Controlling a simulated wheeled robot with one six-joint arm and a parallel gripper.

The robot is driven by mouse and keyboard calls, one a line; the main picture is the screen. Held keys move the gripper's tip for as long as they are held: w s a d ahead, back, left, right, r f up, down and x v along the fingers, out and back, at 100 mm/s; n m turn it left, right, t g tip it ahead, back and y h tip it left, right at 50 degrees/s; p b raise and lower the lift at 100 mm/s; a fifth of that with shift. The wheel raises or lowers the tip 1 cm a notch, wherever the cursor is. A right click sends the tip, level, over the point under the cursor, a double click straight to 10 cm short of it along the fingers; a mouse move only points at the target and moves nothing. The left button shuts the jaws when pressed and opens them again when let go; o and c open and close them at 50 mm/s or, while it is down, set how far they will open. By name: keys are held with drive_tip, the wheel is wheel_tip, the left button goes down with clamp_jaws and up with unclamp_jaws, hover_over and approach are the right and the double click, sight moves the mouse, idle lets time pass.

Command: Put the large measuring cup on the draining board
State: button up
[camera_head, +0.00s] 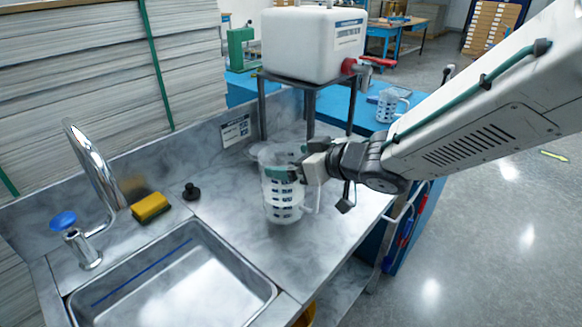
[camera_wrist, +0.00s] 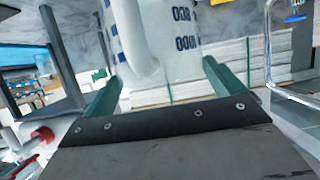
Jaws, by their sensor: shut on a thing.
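The large measuring cup (camera_head: 284,200) is clear with dark blue markings, and stands upright in the head view over the steel draining board (camera_head: 225,215) right of the sink. I cannot tell whether its base touches the board. My gripper (camera_head: 286,172) is shut on the cup near its upper part, coming from the right. In the wrist view the cup (camera_wrist: 185,30) and its handle fill the space beyond the green fingers (camera_wrist: 162,85). The exact contact of the fingertips is partly hidden.
A sink (camera_head: 170,285) with a tap (camera_head: 95,170) lies left. A yellow sponge (camera_head: 150,207) and black stopper (camera_head: 191,190) sit behind it. A white tank (camera_head: 310,45) on a metal stand is behind the cup. Another measuring cup (camera_head: 387,106) stands on a blue table.

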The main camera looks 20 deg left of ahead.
drive_tip(key=shift+w+d+f, duration=0.1)
drive_tip(key=shift+f, duration=1.1)
drive_tip(key=shift+f, duration=0.1)
drive_tip(key=o, duration=1.6)
drive_tip(key=shift+o, duration=0.2)
drive_tip(key=v, duration=1.2)
